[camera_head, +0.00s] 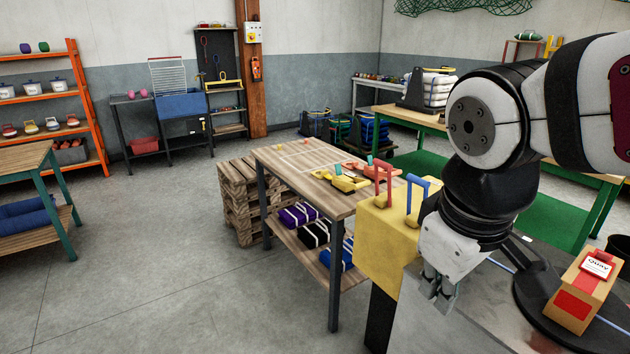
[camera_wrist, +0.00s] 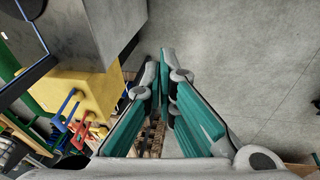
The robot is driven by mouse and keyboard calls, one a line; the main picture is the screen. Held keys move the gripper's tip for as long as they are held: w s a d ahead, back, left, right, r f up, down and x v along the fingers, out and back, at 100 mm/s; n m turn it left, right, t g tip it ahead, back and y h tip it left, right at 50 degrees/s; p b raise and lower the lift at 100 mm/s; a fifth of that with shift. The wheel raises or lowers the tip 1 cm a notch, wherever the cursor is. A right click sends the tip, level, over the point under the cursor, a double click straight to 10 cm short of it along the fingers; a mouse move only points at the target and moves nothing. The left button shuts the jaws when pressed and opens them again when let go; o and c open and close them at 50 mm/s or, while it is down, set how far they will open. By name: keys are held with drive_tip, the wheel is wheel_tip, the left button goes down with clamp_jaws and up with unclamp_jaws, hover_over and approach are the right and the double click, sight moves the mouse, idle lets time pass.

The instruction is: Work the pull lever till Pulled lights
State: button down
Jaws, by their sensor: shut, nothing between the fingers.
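A yellow box (camera_head: 385,245) stands beside the wooden table, with a red lever handle (camera_head: 383,178) and a blue lever handle (camera_head: 412,192) upright on top. I cannot tell which is the pull lever, and I see no readable "Pulled" label or light. In the wrist view, the yellow box (camera_wrist: 100,92), blue handle (camera_wrist: 66,106) and red handle (camera_wrist: 80,130) are at the left. My gripper (camera_head: 440,298) hangs just right of the box, pointing down, shut and empty, apart from both handles. Its teal fingers also show in the wrist view (camera_wrist: 161,62).
The wooden table (camera_head: 290,165) with tools on top is left of the box. A grey block (camera_wrist: 75,30) adjoins the box. A carton labelled "Quay" (camera_head: 580,295) is at the right. Open floor (camera_head: 150,270) lies at the left.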

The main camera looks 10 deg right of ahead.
sight(416, 181)
drive_tip(key=w+d+f+n+g+h+b, duration=0.1)
drive_tip(key=w+d+f+n+h, duration=0.15)
drive_tip(key=w+d+n, duration=0.35)
drive_tip(key=w+d+f+n+g+h, duration=0.25)
drive_tip(key=w+n+h, duration=0.2)
drive_tip(key=w, duration=0.25)
drive_tip(key=w+d+f+n+g+h+b, duration=0.1)
drive_tip(key=w+d+f+n+h, duration=0.15)
drive_tip(key=w+d+n, duration=0.35)
drive_tip(key=w+a+f+n+t+h+b, duration=0.1)
drive_tip(key=w+a+f+n+t+h, duration=0.1)
drive_tip(key=w+n, duration=0.8)
drive_tip(key=w+a+f+n+t+h+b, duration=0.1)
drive_tip(key=w+f+n+t+h, duration=0.4)
drive_tip(key=w+n, duration=0.5)
drive_tip(key=shift+w+a+t+h, duration=0.45)
drive_tip(key=shift+w+t, duration=0.5)
drive_tip(key=shift+w, duration=0.15)
drive_tip(key=shift+d, duration=0.2)
drive_tip(key=x, duration=1.3)
drive_tip(key=shift+w+d+r, duration=0.1)
drive_tip(key=shift+w+d, duration=0.05)
drive_tip(key=shift+d, duration=0.15)
drive_tip(key=shift+d+r, duration=0.1)
drive_tip(key=shift+d, duration=0.05)
